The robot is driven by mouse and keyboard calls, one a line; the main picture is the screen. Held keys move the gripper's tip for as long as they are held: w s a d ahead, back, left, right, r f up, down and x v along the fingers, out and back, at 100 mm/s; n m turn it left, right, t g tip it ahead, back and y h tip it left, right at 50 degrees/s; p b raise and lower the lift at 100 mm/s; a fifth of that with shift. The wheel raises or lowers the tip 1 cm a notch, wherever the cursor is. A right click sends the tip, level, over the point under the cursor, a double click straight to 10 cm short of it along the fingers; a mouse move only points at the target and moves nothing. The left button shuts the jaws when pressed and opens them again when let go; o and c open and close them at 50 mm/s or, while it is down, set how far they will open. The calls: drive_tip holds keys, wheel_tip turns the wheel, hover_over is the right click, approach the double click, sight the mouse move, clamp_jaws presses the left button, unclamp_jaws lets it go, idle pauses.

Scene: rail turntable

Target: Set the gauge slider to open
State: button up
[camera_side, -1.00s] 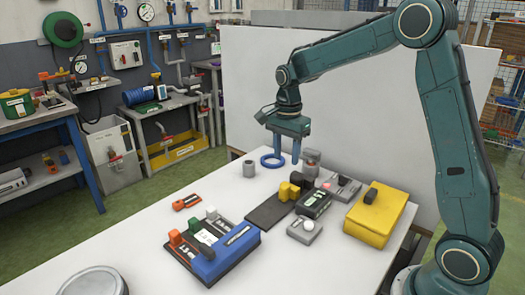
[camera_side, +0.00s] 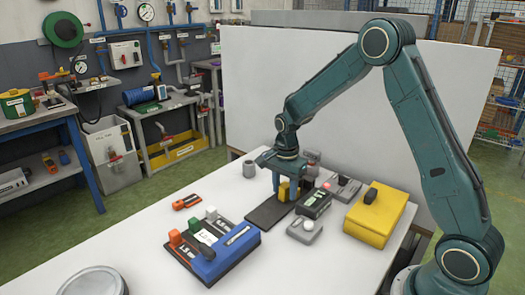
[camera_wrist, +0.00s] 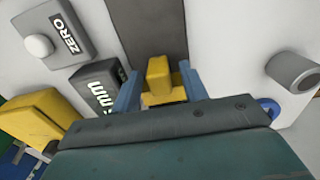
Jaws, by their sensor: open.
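A yellow slider block (camera_wrist: 159,72) stands on the dark flat rail (camera_wrist: 152,30), with a wider yellow foot at its base. In the side view the yellow block (camera_side: 284,191) shows partly between my fingers, on the far end of the dark rail (camera_side: 268,212). My gripper (camera_side: 283,187) is open and lowered over the block, pointing down. In the wrist view its two blue fingers (camera_wrist: 160,76) stand on either side of the block, with gaps visible. Whether the fingertips touch anything below cannot be told. A black box marked "mm" (camera_wrist: 98,92) lies beside the rail.
A grey box labelled ZERO (camera_wrist: 55,38) with a white button and a yellow box (camera_side: 372,218) stand to one side.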

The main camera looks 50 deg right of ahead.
clamp_jaws()
drive_tip(key=shift+a, duration=4.4)
unclamp_jaws()
wheel_tip(320, 180, up, 14)
